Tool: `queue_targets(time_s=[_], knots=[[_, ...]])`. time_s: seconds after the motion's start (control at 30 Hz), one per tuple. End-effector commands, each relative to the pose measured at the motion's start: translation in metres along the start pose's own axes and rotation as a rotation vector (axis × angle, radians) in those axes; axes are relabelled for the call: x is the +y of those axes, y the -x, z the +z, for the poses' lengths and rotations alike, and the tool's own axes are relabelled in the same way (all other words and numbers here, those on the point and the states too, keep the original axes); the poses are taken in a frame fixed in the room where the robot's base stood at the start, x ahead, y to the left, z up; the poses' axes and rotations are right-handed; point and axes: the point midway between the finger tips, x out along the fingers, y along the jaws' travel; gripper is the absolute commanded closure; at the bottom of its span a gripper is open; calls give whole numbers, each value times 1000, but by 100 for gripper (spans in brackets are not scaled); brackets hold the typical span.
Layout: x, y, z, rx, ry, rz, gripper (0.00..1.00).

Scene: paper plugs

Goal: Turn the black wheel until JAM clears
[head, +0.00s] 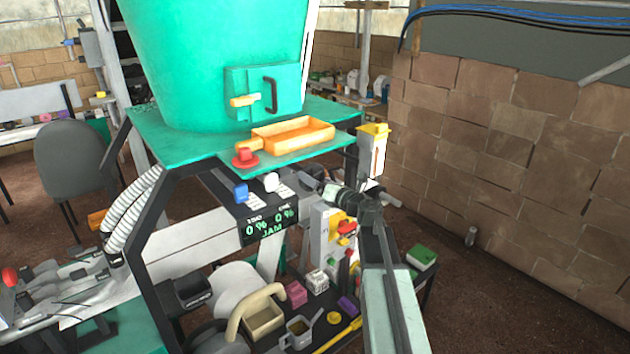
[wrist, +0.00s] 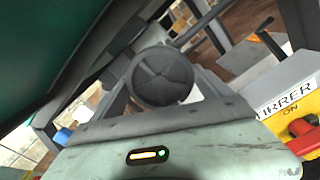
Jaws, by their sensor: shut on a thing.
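The black wheel (wrist: 162,77) is a dark round disc with ribs on its face, in the middle of the wrist view. My gripper (wrist: 163,92) is shut on it, with a dark finger on either side. In the head view my gripper (head: 334,191) is at the right end of the machine's panel, below the green deck; the wheel is hard to make out there.
An orange tray (head: 292,135) and a red knob (head: 245,158) are on the green deck (head: 180,140) above. Blue (head: 241,193) and white (head: 271,182) knobs are left of my gripper. A cluttered shelf lies lower.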

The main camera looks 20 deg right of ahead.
Motion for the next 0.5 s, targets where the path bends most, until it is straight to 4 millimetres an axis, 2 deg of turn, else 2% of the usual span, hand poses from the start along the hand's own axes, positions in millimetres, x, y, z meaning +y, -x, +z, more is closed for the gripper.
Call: queue_targets(time_s=[0.17,0.23,0.5], knots=[[0,0,0,0,14,-1,54],[0,0,0,0,89,-1,54],[-1,0,0,1,635,-2,54]])
